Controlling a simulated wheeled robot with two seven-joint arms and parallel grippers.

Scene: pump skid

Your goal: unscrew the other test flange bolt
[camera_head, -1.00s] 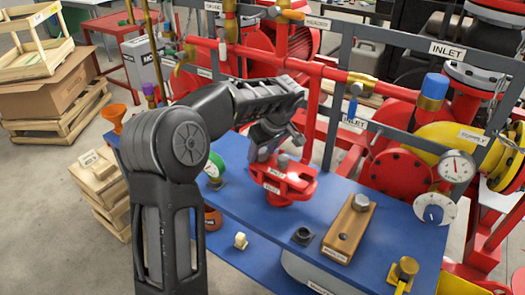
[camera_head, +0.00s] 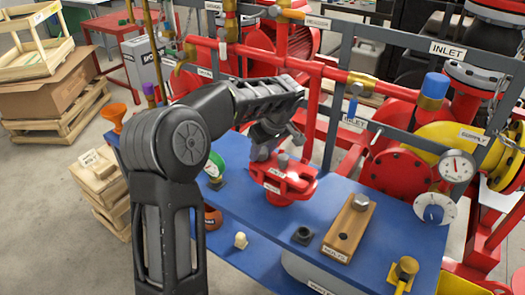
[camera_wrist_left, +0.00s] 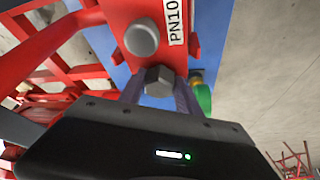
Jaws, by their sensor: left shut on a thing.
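The red test flange (camera_head: 284,184) stands on the blue bench top, with a white label on it. A grey round-topped part (camera_head: 283,160) stands up from it and also shows in the left wrist view (camera_wrist_left: 141,38). My left gripper (camera_head: 262,152) is over the far left side of the flange. In the left wrist view its fingers (camera_wrist_left: 160,90) are shut on a grey hex bolt (camera_wrist_left: 158,80) at the flange's edge. How deep the bolt sits in the flange is hidden. My right gripper is not in view.
A labelled wooden block (camera_head: 347,229) holds one hex bolt (camera_head: 361,202) and has an empty hole. A black fitting (camera_head: 303,235) and a yellow fitting (camera_head: 403,270) stand nearby. A green-and-white part (camera_head: 214,168) is left of the flange. Red pipework and a grey frame (camera_head: 345,90) rise behind.

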